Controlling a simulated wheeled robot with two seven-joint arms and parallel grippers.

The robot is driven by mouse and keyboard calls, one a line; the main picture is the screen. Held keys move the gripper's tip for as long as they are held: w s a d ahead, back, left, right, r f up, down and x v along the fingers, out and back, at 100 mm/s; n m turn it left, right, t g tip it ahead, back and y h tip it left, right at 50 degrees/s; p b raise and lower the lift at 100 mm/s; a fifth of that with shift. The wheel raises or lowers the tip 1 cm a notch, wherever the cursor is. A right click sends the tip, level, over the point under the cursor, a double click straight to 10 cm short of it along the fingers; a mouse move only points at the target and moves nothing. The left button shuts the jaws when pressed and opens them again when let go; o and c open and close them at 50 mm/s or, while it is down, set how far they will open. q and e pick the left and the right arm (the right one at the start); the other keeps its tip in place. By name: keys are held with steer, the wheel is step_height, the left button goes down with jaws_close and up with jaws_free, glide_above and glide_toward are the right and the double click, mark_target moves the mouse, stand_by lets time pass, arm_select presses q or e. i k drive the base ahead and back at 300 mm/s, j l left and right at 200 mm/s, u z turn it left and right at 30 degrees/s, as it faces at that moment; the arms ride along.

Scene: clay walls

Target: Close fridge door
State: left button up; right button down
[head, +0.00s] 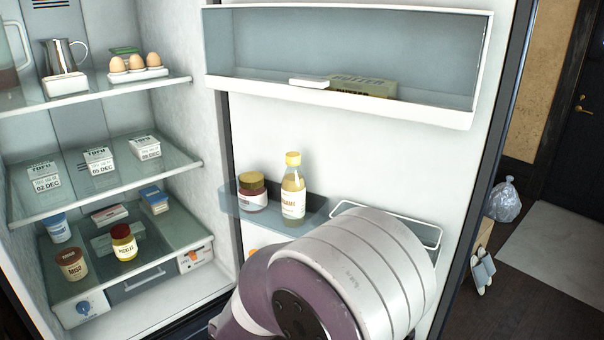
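The fridge door (345,145) stands wide open, its white inner side facing me. It fills the middle and right of the head view, with its dark outer edge at the right. The open fridge cabinet (185,130) is on the left, with shelves of food. A grey and purple link of one of my arms covers the lower part of the door. Neither gripper shows, and I cannot tell whether the arm touches the door.
The door's upper bin (440,117) holds a butter box (362,86). Its lower bin (238,203) holds a jar (253,190) and a yellow-capped bottle (293,188). A plastic bag (505,202) stands on the floor beyond the door, near a dark room door (580,140).

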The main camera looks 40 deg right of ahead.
mark_target(437, 165)
steer(key=k+l+u, duration=0.1)
steer(key=l, duration=0.4)
steer(key=k+l+u, duration=0.15)
steer(key=k+l, duration=0.15)
steer(key=l, duration=0.15)
steer(key=k+l+u, duration=0.1)
steer(key=k+l, duration=0.15)
steer(key=l, duration=0.2)
steer(key=k+l+u, duration=0.1)
steer(key=k+l, duration=0.15)
steer(key=l, duration=0.2)
steer(key=k+l+u, duration=0.15)
steer(key=k+l, duration=0.15)
steer(key=l+u, duration=0.2)
steer(key=l, duration=0.9)
steer(key=k+l+u, duration=0.2)
steer(key=l, duration=0.85)
steer(key=i+l, duration=0.05)
steer(key=i, duration=0.05)
